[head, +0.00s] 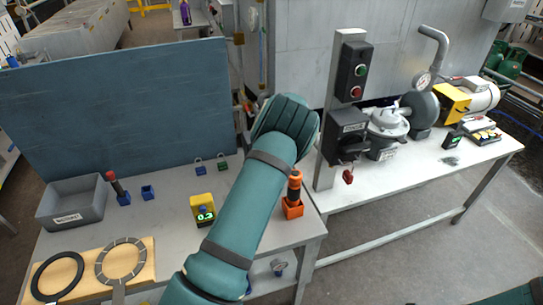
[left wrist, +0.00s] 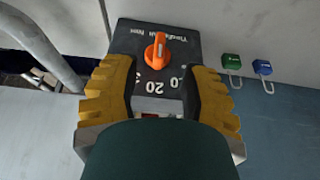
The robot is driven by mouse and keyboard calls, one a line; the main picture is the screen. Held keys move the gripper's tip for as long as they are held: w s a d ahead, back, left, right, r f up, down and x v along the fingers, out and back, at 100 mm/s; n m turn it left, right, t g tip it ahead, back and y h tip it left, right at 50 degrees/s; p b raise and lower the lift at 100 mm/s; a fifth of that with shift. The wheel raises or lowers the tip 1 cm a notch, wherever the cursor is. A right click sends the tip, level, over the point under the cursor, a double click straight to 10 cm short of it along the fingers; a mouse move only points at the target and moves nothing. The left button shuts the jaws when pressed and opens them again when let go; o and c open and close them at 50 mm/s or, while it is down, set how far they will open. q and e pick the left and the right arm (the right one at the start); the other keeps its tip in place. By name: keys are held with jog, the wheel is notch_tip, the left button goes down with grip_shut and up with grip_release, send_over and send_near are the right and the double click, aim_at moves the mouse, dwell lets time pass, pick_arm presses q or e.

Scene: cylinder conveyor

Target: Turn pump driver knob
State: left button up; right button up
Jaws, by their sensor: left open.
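The pump driver (left wrist: 180,38) is a black box with white lettering and numbers, seen upside down in the left wrist view. Its orange knob (left wrist: 157,51) sticks up from its face. My left gripper (left wrist: 155,70) is open, with one yellow-and-black finger on each side of the driver's numbered part. The knob lies in line with the gap between the fingers; I cannot tell whether anything touches. In the head view my left arm hides the driver and its own fingers. My right gripper is not in view.
Blue (head: 200,168) and green (head: 222,163) padlocks lie near the blue panel (head: 110,105). An orange-and-black tool (head: 294,187) stands right of my arm. A post with a switch box (head: 347,137) and a pump (head: 388,128) stand on the right bench.

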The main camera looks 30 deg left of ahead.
pick_arm(q)
jog(key=v, duration=0.4)
dwell(0.5)
